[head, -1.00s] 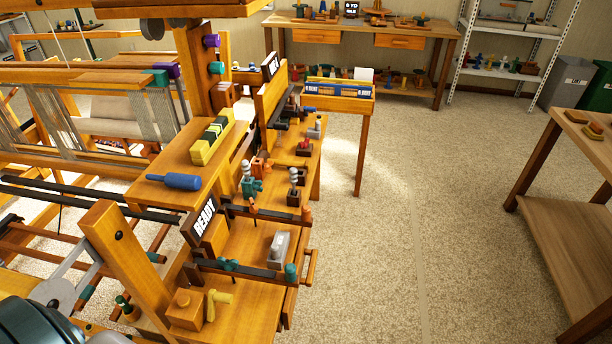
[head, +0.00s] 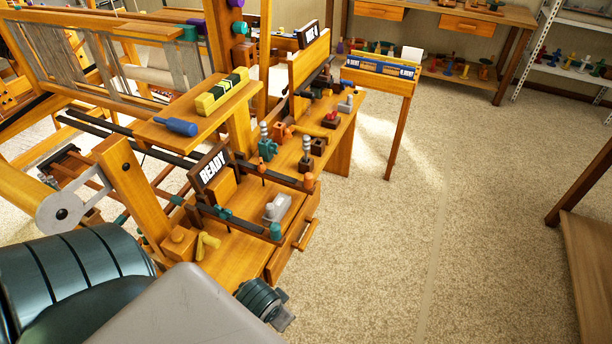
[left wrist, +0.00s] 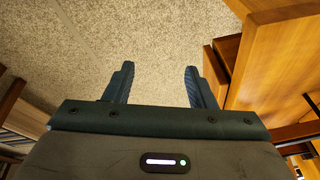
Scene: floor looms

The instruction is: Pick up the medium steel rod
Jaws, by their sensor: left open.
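Two short silver ribbed uprights stand on the loom's side shelf in the head view, one in a teal holder (head: 267,149) and one in a dark holder (head: 305,163). Farther back, small silver pieces (head: 345,104) sit on the same shelf. I cannot tell which of these, if any, is the medium steel rod. My left gripper (left wrist: 158,82) is open and empty in the left wrist view, over bare carpet beside a wooden edge. In the head view my left arm reaches in at the bottom, in front of the loom's drawer. My right gripper is not in view.
A READY sign (head: 213,169) and a grey block (head: 277,207) stand on the near wooden bench. A drawer front (head: 293,246) juts out at its right side. A blue-fronted rack (head: 380,70) stands beyond. Carpet (head: 400,250) to the right is clear.

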